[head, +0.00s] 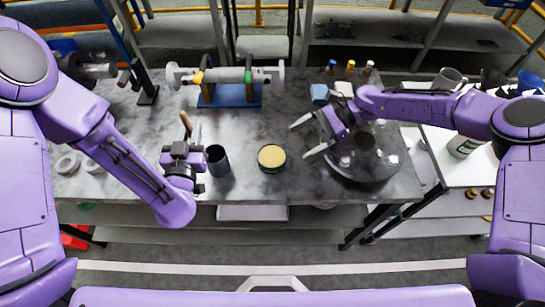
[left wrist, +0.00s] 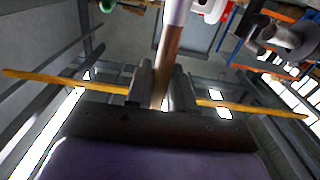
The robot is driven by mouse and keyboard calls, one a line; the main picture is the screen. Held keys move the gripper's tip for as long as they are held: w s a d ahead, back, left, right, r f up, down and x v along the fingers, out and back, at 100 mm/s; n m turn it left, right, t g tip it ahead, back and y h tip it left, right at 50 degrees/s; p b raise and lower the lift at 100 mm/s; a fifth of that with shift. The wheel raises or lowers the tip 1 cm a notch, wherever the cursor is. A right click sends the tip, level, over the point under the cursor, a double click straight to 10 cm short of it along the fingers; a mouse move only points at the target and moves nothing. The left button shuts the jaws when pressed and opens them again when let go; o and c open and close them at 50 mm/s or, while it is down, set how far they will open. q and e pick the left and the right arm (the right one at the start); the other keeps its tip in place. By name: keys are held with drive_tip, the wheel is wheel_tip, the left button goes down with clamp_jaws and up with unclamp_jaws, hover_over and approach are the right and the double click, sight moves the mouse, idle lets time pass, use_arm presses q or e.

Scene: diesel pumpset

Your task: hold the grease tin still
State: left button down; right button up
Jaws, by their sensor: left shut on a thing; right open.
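The grease tin (head: 272,157) is a low, round, dark tin with pale yellow grease showing in its open top. It stands upright near the front edge of the table, between my two grippers. My right gripper (head: 307,136) is open and empty, up and to the right of the tin, with its fingers pointing left and apart from it. My left gripper (head: 184,142) is shut on a wooden handle (head: 186,123), left of the tin. The handle also shows in the left wrist view (left wrist: 167,65), between the fingers, with a pale part at its top.
A dark cup (head: 217,162) stands between my left gripper and the tin. A large shiny round basin (head: 365,172) lies beneath my right gripper and forearm. A shaft on a blue stand (head: 230,97) is behind. Small bottles (head: 350,68) stand at the back. White rings (head: 68,164) lie at left.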

sight(280, 154)
use_arm(q)
drive_tip(key=shift+w+f, duration=0.15)
drive_tip(key=shift+f, duration=0.45)
use_arm(e)
drive_tip(key=shift+w+f, duration=0.15)
drive_tip(key=shift+f, duration=0.25)
use_arm(q)
drive_tip(key=shift+w+f+b, duration=0.1)
drive_tip(key=shift+f+b, duration=0.1)
drive_tip(key=shift+b, duration=0.1)
use_arm(e)
drive_tip(key=shift+a+f, duration=0.2)
use_arm(q)
wheel_tip(280, 154, down, 3)
drive_tip(key=b, duration=0.3)
drive_tip(key=shift+f, duration=0.1)
use_arm(e)
drive_tip(key=x, duration=0.8)
drive_tip(key=shift+r, duration=0.1)
use_arm(q)
drive_tip(key=shift+f, duration=0.1)
use_arm(e)
drive_tip(key=shift+x, duration=0.8)
drive_tip(key=shift+r, duration=0.1)
drive_tip(key=c, duration=1)
